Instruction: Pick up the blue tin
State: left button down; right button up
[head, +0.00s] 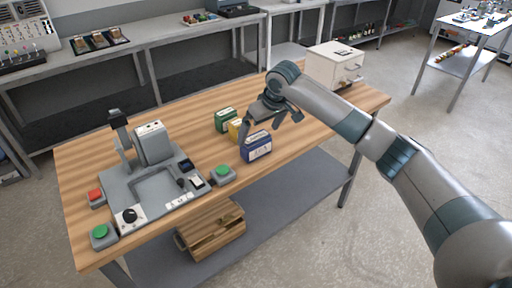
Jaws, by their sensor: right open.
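The blue tin (257,151) stands upright on the wooden table (308,140), near its front edge, with a pale label on its front. A yellow tin (235,131) and a green tin (226,118) stand just behind it to the left. My right gripper (260,131) is open, pointing down above and just behind the blue tin, with one finger in front of part of the yellow tin. Whether a finger touches a tin I cannot tell. My left gripper is not in view.
A grey machine (150,187) with buttons fills the table's left part. A green button box (223,175) sits left of the blue tin. A white drawer cabinet (333,68) stands at the far right end. The tabletop right of the tins is clear. A wooden crate (214,231) is on the lower shelf.

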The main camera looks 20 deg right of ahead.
aim_at(256, 137)
jog(key=shift+w+f, duration=0.15)
jog(key=shift+f, duration=0.1)
jog(key=p+x, duration=0.2)
jog(key=x, duration=0.1)
jog(key=shift+w+a, duration=0.1)
jog(key=shift+w+f, duration=0.2)
jog(key=shift+f, duration=0.35)
jog(key=c, duration=1.2)
